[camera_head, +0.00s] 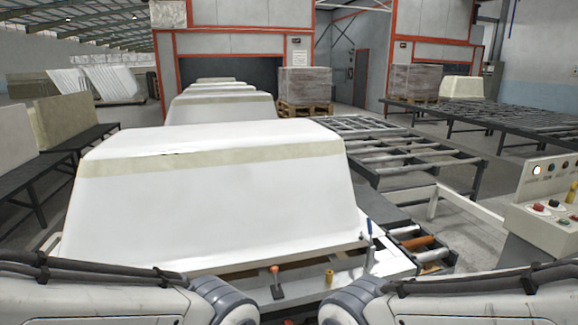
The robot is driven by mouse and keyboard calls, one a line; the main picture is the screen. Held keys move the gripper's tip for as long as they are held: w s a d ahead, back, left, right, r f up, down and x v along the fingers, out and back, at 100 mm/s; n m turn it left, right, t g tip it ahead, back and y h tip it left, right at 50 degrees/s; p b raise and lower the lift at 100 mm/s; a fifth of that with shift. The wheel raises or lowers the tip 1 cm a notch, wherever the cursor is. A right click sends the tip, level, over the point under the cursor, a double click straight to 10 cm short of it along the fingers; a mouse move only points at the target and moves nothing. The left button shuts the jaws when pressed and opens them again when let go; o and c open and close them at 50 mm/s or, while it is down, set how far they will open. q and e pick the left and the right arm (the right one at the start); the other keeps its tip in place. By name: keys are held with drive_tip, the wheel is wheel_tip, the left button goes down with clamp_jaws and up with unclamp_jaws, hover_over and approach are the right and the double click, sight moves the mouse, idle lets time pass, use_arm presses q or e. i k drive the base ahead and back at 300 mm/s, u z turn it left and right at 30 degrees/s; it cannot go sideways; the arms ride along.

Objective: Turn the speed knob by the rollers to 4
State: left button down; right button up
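I cannot clearly make out the speed knob or its numbers. The rollers (417,242), one of them orange, sit at the right end of the frame under the nearest tub shell. A small yellow knob-like post (330,277) stands on the frame's front rail. Left of it is an orange-tipped lever (276,281), and a blue-handled lever (369,238) rises nearer the rollers. My two arms come in along the bottom edge, and both grippers are out of view.
The large white tub shell (210,195) fills the left middle, with more shells in line behind it. A control panel (541,215) with buttons and a lit lamp stands at the right edge. Roller tables (415,155) extend behind the rollers. Grey floor (463,232) shows left of the panel.

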sight(554, 204)
drive_tip(key=z, duration=1.9)
drive_tip(key=i, duration=2.1)
drive_tip(key=u, duration=0.4)
